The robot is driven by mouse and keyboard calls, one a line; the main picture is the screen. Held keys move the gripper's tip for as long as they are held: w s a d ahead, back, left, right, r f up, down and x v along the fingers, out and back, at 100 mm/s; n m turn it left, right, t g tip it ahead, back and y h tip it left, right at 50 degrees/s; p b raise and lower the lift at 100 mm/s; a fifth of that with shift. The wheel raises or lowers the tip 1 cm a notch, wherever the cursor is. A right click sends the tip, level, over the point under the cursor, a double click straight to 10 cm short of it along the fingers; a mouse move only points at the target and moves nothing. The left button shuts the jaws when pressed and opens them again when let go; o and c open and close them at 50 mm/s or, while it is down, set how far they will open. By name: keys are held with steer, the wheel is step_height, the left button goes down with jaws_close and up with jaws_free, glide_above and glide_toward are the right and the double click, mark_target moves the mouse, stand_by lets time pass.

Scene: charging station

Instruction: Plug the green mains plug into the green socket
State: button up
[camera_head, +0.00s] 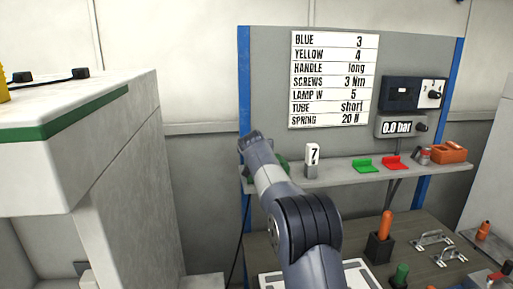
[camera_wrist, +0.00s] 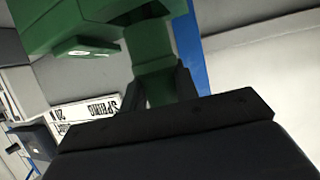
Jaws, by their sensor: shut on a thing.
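My gripper (camera_wrist: 160,88) is shut on a green part, which I take to be the green mains plug (camera_wrist: 154,62), between its two dark fingers. A larger green block (camera_wrist: 75,18) fills the upper left of the wrist view, right against the held part. I cannot tell whether this block is the green socket or part of the plug, nor whether plug and socket are joined. In the head view a green thing (camera_head: 283,164) shows beside my arm, at the left end of the shelf. My arm hides the fingers there.
The grey shelf (camera_head: 335,175) holds a "7" block (camera_head: 312,160), a green tray (camera_head: 363,165) and a red tray (camera_head: 397,162). A blue post (camera_head: 244,80) stands close to my arm. A white cabinet (camera_head: 130,190) stands left. A black cable (camera_head: 240,240) hangs below the shelf.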

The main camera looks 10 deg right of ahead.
steer(key=shift+f+b, duration=1.25)
steer(key=shift+f, duration=0.2)
steer(key=o, duration=1.1)
steer(key=shift+c, duration=0.2)
steer(key=shift+r, duration=0.1)
steer(key=b+v, duration=0.4)
steer(key=v, duration=0.6)
steer(key=shift+s+r, duration=0.2)
steer(key=shift+s, duration=0.15)
steer(key=shift+w, duration=0.1)
steer(key=p+x, duration=0.4)
steer(key=x, duration=0.6)
steer(key=shift+w+f, duration=0.2)
steer(key=shift+w, duration=0.1)
steer(key=shift+r, duration=0.1)
steer(key=shift+s, duration=0.15)
